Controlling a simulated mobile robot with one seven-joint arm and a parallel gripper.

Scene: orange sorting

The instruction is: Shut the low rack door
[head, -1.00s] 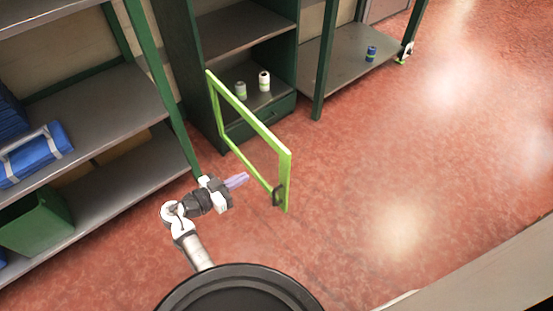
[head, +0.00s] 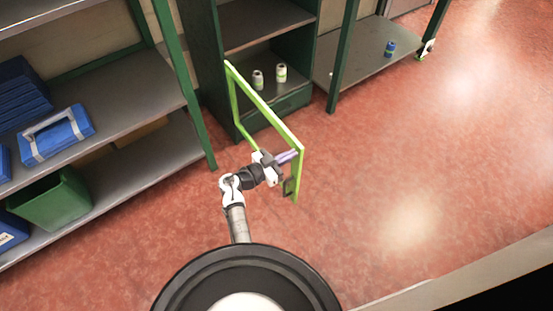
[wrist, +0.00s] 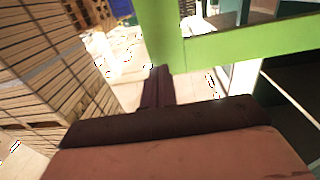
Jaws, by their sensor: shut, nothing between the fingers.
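The low rack door is a bright green open frame (head: 265,106), standing swung out from the dark green rack (head: 268,45). Its dark handle (head: 290,187) is low on the free end. My gripper (head: 288,156) is shut and empty, and overlaps the free end of the door in the head view, above the handle. In the wrist view my closed fingers (wrist: 158,85) point forward, with the green door frame (wrist: 230,42) close on the upper right. I cannot tell whether the fingers touch the door.
Two small cans stand inside the rack, a grey one (head: 258,80) and a white one (head: 281,73). A blue can (head: 390,48) sits on the low shelf to the right. Shelving with a blue case (head: 58,137) and a green bin (head: 52,200) is at left. The red floor (head: 420,130) at right is clear.

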